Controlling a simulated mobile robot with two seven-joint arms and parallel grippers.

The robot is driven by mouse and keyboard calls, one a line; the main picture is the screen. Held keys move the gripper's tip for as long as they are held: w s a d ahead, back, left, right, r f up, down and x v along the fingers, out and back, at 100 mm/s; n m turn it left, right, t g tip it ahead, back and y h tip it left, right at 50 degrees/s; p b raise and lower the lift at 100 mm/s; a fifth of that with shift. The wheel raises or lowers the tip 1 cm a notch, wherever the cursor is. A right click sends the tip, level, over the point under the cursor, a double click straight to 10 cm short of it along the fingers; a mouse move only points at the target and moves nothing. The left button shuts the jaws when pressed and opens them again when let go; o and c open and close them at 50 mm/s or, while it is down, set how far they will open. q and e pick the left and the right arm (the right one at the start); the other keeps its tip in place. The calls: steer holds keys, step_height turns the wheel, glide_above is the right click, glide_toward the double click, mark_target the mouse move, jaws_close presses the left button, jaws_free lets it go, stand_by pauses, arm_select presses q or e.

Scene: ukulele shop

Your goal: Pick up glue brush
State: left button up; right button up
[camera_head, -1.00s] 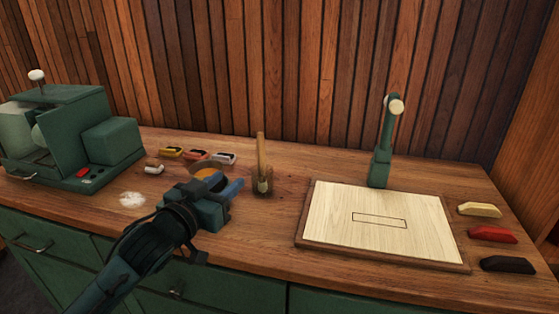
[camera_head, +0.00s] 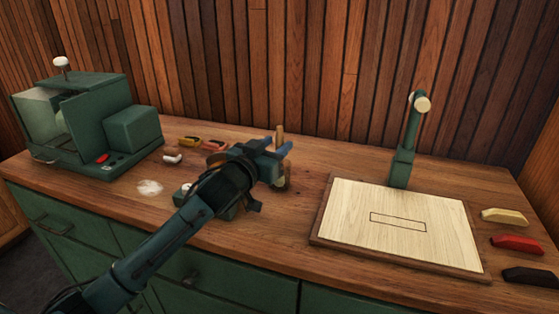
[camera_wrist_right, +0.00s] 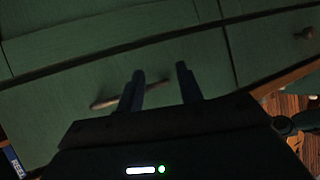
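The glue brush (camera_head: 280,132) stands upright at the middle of the workbench, its pale wooden handle showing above my left gripper (camera_head: 277,148). Its lower part and holder are mostly hidden behind the fingers; a bit of the base shows below them. My left gripper is open, with its two blue fingers apart and in front of the handle. I cannot tell whether they touch it. My right gripper (camera_wrist_right: 160,78) is open and empty in the right wrist view, in front of the green drawer fronts.
A green machine (camera_head: 100,125) stands at the left. A pale board (camera_head: 365,245) with a drawn rectangle lies at the right, with a green post (camera_head: 402,165) behind it. Yellow, red (camera_head: 517,243) and black blocks lie at the far right. A white powder patch (camera_head: 150,187) is at the left.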

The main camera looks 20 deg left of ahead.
arm_select(q)
steer(key=shift+x, duration=1.2)
steer(key=shift+c, duration=0.5)
jaws_close()
